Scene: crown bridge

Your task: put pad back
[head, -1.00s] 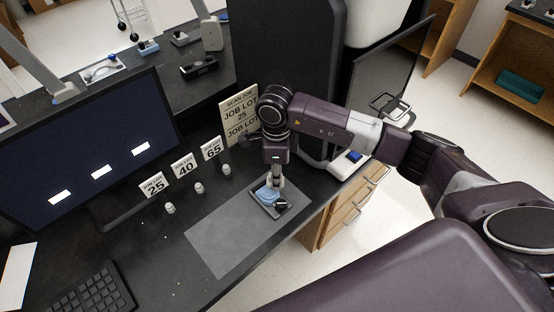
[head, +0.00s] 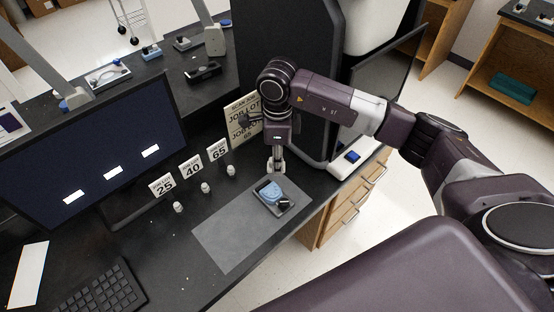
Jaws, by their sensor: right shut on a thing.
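My right gripper (head: 277,165) points down over the black bench, just behind a small grey tray (head: 292,209). It is shut on a small pale thing, mostly hidden by the fingers; I cannot tell for sure whether this is the pad. In the tray lie a light blue piece (head: 272,193) and a small dark piece (head: 284,204). The tray stands on the far right part of a grey mat (head: 228,238). My left gripper is not in view.
Small white pieces (head: 205,188) stand before number signs 25 (head: 162,186), 40 (head: 192,168) and 65 (head: 218,152). A job lot board (head: 240,118) stands behind my right gripper. A monitor (head: 90,150) and keyboard (head: 100,290) are left. The mat's left part is clear.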

